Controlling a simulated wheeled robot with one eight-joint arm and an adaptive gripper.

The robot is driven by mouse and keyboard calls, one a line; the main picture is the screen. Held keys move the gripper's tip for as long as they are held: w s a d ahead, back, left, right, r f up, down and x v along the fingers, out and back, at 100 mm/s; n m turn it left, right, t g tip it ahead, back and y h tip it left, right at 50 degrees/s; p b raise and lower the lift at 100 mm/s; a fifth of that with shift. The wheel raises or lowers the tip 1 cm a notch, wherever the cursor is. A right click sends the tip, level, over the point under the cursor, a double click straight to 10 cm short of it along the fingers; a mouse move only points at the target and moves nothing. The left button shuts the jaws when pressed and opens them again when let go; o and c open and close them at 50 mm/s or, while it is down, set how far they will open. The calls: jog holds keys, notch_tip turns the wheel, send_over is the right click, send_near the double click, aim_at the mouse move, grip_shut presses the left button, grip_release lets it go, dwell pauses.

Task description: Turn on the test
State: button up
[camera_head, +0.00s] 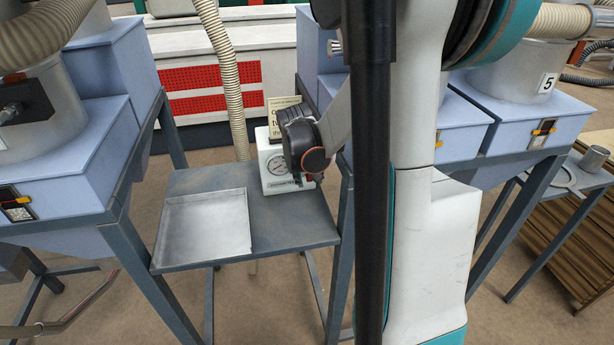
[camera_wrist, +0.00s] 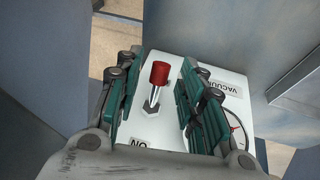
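The white test box (camera_head: 270,180) with a round gauge stands at the back of the small grey table. In the wrist view the box's white top (camera_wrist: 175,135) shows a lever with a red tip (camera_wrist: 160,72), a "VACUUM" label and an upside-down "ON" label (camera_wrist: 139,145). The lever's red end is on the side away from "ON" in the picture. My gripper (camera_wrist: 158,92) is open, with its teal fingers on either side of the lever and a visible gap to it. In the head view my gripper (camera_head: 305,145) is over the box's right part and hides the lever.
A shallow metal tray (camera_head: 207,226) lies on the table's left part. The table (camera_head: 290,225) is bare in front of the box. Blue machines on grey legs stand left and right. A corrugated hose (camera_head: 222,70) hangs behind the table.

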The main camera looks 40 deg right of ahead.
grip_shut()
dwell(0.4)
jog(key=shift+w+d+r+g+y+p, duration=0.1)
jog(key=shift+r+g+y+p, duration=0.55)
jog(key=shift+g, duration=0.35)
jog(key=shift+w+d+r+n+g+y, duration=0.1)
jog(key=shift+r+n+g+y, duration=0.3)
jog(key=shift+g+y, duration=0.7)
jog(key=shift+r+g+h, duration=0.1)
jog(key=shift+g+h, duration=0.15)
jog(key=shift+g, duration=0.05)
